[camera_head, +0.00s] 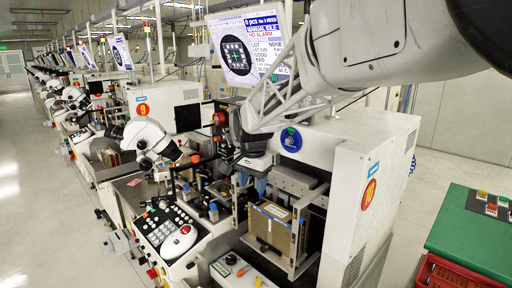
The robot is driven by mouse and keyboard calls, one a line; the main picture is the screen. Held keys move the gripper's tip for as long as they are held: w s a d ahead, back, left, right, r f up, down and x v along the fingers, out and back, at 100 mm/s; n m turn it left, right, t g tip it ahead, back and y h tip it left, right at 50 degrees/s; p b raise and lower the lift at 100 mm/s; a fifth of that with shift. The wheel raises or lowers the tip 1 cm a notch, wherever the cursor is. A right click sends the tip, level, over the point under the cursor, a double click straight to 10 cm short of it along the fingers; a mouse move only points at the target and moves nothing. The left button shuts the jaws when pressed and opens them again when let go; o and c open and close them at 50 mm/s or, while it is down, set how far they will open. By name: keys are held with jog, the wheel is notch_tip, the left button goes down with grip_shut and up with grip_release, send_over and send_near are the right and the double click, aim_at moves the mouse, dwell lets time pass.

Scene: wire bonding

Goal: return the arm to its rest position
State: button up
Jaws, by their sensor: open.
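My arm reaches in from the upper right, across the front of the bonding machine marked 10 (345,200). My gripper (250,160) is at the lower end of the arm, above the machine's work area. It is open, small and dark against the machine parts, and I see nothing held in it. A brown magazine box (274,226) stands in the machine's front bay, below and to the right of my gripper. The arm hides part of the machine's top and the lower right of its monitor (236,55).
A green table (470,235) with small coloured pieces and a red crate (455,274) is at the right. A row of machines, including number 9 (143,108), runs along the open aisle (30,190).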

jog(key=s+d+r+n, duration=0.1)
jog(key=s+d+n, duration=0.1)
jog(key=s+d, duration=0.5)
jog(key=s+d+r+n, duration=0.1)
jog(key=s+d, duration=0.4)
jog(key=s, duration=0.5)
jog(key=s+d+f+n, duration=0.1)
jog(key=s+d+f, duration=0.1)
jog(key=s, duration=0.4)
jog(key=s+d+f+n+t, duration=0.1)
jog(key=s+d, duration=0.2)
jog(key=s, duration=0.4)
jog(key=s+d+f+n, duration=0.1)
jog(key=s+d+f, duration=0.1)
jog(key=s, duration=0.4)
jog(key=shift+s+d+f+t, duration=0.25)
jog(key=shift+s+f+t, duration=0.1)
jog(key=shift+s+t, duration=0.05)
